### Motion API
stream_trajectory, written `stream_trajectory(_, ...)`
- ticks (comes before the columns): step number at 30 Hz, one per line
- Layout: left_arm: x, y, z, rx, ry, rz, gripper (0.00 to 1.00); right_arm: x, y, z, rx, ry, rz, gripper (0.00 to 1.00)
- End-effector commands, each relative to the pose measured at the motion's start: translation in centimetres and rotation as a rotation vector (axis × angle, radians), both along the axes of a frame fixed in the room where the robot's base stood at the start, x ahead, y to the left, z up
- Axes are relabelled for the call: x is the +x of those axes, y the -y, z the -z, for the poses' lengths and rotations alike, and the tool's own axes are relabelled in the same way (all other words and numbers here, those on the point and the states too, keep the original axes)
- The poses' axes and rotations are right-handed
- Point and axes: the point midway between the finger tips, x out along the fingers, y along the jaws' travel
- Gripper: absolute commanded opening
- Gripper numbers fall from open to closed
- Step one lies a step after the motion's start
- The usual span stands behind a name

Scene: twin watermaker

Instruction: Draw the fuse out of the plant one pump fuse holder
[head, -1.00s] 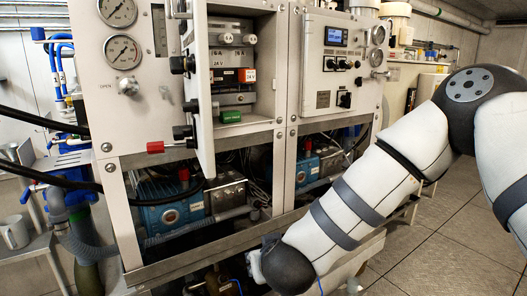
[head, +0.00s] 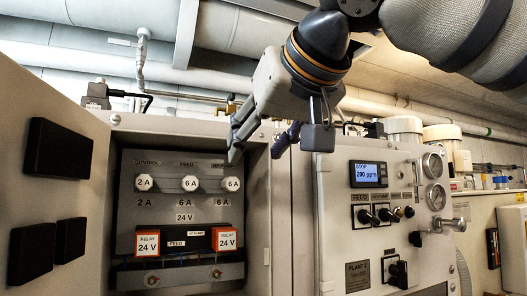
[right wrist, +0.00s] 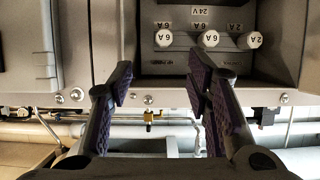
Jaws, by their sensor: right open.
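The open cabinet (head: 118,215) holds a row of three white fuse holder caps. They are a 2 A cap (head: 144,183) under CONTROL, a 6 A cap (head: 190,183) under FEED and the pump fuse holder (head: 232,184), also 6 A, at the right. My right gripper (head: 256,150) is open and empty at the cabinet's upper right edge, above and in front of the pump cap. In the right wrist view, which is upside down, the pump cap (right wrist: 163,38) lies beyond the open fingers (right wrist: 160,77), lined up with their gap and not touched. My left gripper is not in view.
The open cabinet door (head: 60,110) stands at the left. Two relays (head: 148,244) with orange surrounds sit below the fuses. A control panel (head: 365,225) with display, knobs and gauges is at the right. Pipes (head: 240,40) run overhead.

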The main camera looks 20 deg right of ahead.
Motion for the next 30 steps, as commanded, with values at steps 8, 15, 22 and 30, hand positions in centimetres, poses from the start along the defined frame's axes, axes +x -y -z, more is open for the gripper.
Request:
stream_trajectory(8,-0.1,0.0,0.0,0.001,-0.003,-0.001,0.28,4.1,-0.1,1.7,-0.003,-0.002,0.000,0.45)
stream_trajectory(15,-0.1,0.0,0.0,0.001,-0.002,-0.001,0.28,9.1,-0.3,3.9,-0.002,-0.003,-0.002,0.45)
stream_trajectory(22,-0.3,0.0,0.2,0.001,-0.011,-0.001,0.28,11.1,-0.4,4.6,-0.002,-0.001,-0.002,0.45)
stream_trajectory(30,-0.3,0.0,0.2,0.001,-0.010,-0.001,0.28,11.1,-0.4,4.6,-0.001,0.001,-0.002,0.38)
